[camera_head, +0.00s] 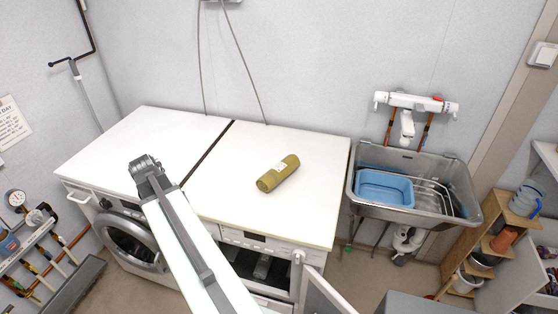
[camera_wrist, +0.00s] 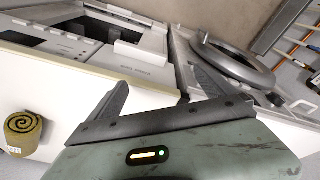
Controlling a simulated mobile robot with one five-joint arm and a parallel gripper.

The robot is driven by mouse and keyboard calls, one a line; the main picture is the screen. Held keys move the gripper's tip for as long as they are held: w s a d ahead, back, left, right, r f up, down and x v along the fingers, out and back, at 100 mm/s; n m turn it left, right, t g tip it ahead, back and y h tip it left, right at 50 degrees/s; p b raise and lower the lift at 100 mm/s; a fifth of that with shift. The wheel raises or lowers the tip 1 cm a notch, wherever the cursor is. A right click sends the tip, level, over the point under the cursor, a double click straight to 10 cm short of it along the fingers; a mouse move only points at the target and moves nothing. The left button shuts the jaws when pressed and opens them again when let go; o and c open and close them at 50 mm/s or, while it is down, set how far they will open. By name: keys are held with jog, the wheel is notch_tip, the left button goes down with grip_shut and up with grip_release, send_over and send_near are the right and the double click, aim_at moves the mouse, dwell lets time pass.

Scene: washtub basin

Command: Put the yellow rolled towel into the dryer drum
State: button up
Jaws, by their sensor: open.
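The yellow rolled towel (camera_head: 278,173) lies on the white top of the right-hand machine, in olive-yellow with a pale label. Its spiral end shows at the left edge of the wrist view (camera_wrist: 24,134). The front-loading machine at left has a round door (camera_head: 133,243); its grey ring (camera_wrist: 236,62) also shows in the wrist view. I cannot tell whether it is the dryer, and its drum interior is not clearly seen. My gripper (camera_head: 147,168) is above the left machine's top, apart from the towel. In the wrist view its fingers (camera_wrist: 158,80) are spread with nothing between them.
The right-hand machine (camera_head: 316,214) has an open front compartment and a white door swung out. A metal sink (camera_head: 431,211) with a blue basin (camera_head: 385,188) stands to its right. A wooden shelf (camera_head: 474,243) is at far right. The left machine's top (camera_head: 142,137) is clear.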

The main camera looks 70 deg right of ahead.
jog(key=s+d+r+m+p, duration=0.1)
jog(key=s+d+r+m, duration=0.15)
jog(key=d, duration=0.25)
jog(key=s+d+r+m+h+p, duration=0.1)
jog(key=s+d+r+p, duration=0.1)
jog(key=s+d, duration=0.3)
jog(key=s+d+r+m+p, duration=0.1)
jog(key=s+d+r+m, duration=0.15)
jog(key=d, duration=0.35)
jog(key=m+g+h, duration=0.1)
jog(key=m+g, duration=0.1)
jog(key=m, duration=0.3)
send_near(278, 167)
jog(key=x, duration=0.5)
jog(key=shift+s+d, duration=0.1)
jog(key=shift+d, duration=0.05)
jog(key=b+x, duration=0.7)
jog(key=x, duration=0.1)
jog(key=shift+a+f+b, duration=0.2)
jog(key=shift+a+b, duration=0.05)
jog(key=shift+b, duration=0.05)
jog(key=shift+r, duration=0.2)
